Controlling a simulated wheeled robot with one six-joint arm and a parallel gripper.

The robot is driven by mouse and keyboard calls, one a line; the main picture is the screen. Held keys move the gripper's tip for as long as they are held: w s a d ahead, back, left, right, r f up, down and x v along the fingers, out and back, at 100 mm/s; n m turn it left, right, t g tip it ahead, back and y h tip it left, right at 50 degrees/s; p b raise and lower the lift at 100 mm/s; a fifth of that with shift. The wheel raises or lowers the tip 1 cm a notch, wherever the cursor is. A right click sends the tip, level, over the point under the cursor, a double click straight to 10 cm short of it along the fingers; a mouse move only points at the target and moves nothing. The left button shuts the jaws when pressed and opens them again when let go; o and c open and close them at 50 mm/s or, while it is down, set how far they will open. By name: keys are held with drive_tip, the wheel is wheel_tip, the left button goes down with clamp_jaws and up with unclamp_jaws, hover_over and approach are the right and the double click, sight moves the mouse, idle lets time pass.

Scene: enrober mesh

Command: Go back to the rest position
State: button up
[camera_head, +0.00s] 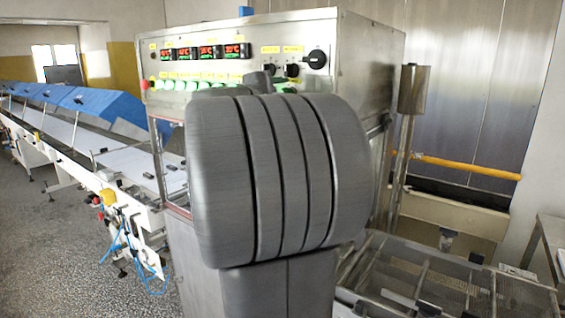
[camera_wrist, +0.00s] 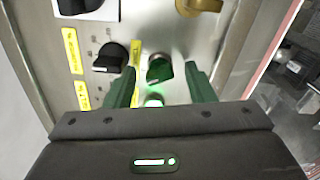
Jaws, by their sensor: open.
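My gripper (camera_wrist: 160,88) shows in the wrist view with its two dark green fingers apart and nothing held between them. It faces the metal control panel (camera_wrist: 120,30). A rotary knob (camera_wrist: 159,68) with a green tint sits between the fingertips in the picture; whether the fingers touch it I cannot tell. A lit green button (camera_wrist: 153,100) shows below it, between the fingers. In the head view, my grey arm covers the middle of the control cabinet (camera_head: 365,50), and my gripper is hidden behind it.
The cabinet front has red displays (camera_head: 207,51), green buttons (camera_head: 175,85) and a large black knob (camera_head: 317,59). A conveyor with blue covers (camera_head: 105,105) runs left. A mesh belt frame (camera_head: 400,275) lies low at right. A yellow pipe (camera_head: 470,165) crosses behind. Floor is open at lower left.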

drive_tip(key=shift+s+a+m+p, duration=0.15)
drive_tip(key=shift+s+a+m, duration=0.15)
drive_tip(key=shift+m, duration=1.15)
drive_tip(key=shift+s+a+m+p, duration=0.2)
drive_tip(key=shift+s+m, duration=0.2)
drive_tip(key=shift+m, duration=1)
drive_tip(key=shift+s+a+m+p, duration=0.15)
drive_tip(key=shift+s+a+m, duration=0.15)
drive_tip(key=shift+m, duration=1.15)
drive_tip(key=shift+f, duration=0.1)
